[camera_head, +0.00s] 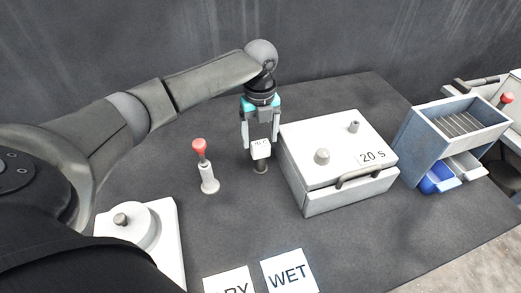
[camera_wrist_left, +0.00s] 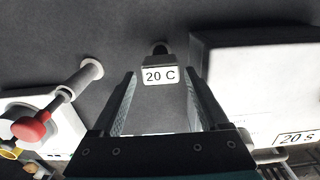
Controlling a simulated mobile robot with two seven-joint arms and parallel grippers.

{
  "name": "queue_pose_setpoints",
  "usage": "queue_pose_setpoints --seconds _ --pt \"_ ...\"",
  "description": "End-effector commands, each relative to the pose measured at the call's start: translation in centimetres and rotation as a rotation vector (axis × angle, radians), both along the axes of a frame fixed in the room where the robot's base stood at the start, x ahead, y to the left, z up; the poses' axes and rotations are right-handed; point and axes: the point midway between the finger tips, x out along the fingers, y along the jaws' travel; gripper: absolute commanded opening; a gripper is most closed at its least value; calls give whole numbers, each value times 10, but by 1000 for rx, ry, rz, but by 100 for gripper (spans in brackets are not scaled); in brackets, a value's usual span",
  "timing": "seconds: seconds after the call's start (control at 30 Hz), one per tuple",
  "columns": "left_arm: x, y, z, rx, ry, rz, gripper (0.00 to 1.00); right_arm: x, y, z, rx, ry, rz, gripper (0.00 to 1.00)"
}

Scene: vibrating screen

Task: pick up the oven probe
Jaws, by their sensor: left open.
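The oven probe, a small upright piece with a white display (camera_head: 261,149), stands on the dark table just left of the white oven box (camera_head: 327,163). In the left wrist view the display (camera_wrist_left: 160,76) reads "20 C" and sits between and just beyond my fingertips. My left gripper (camera_head: 261,143) points down over the probe with its fingers apart on either side of it. The gripper is open in the left wrist view (camera_wrist_left: 162,85); I cannot tell whether a finger touches the probe. My right gripper is not in view.
A red-knobbed lever (camera_head: 208,178) stands close left of the probe. The box carries a "20 S" label and a front handle. A white device (camera_head: 168,240) is at lower left. "WET" (camera_head: 289,272) and partly hidden cards lie in front. A blue-grey sieve unit (camera_head: 426,146) stands at right.

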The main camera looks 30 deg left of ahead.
Motion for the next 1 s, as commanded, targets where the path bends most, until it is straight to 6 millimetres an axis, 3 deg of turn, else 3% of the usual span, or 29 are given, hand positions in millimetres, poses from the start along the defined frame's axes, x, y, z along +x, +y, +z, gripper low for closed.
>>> queue_pose_setpoints --seconds 0.2,0.53,1.0 --pt "-2 -2 -34 0 4 2 78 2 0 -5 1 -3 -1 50" --pt "-1 -2 -40 1 1 0 76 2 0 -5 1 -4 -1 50" --pt "-1 -2 -39 1 1 0 24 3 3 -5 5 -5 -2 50"
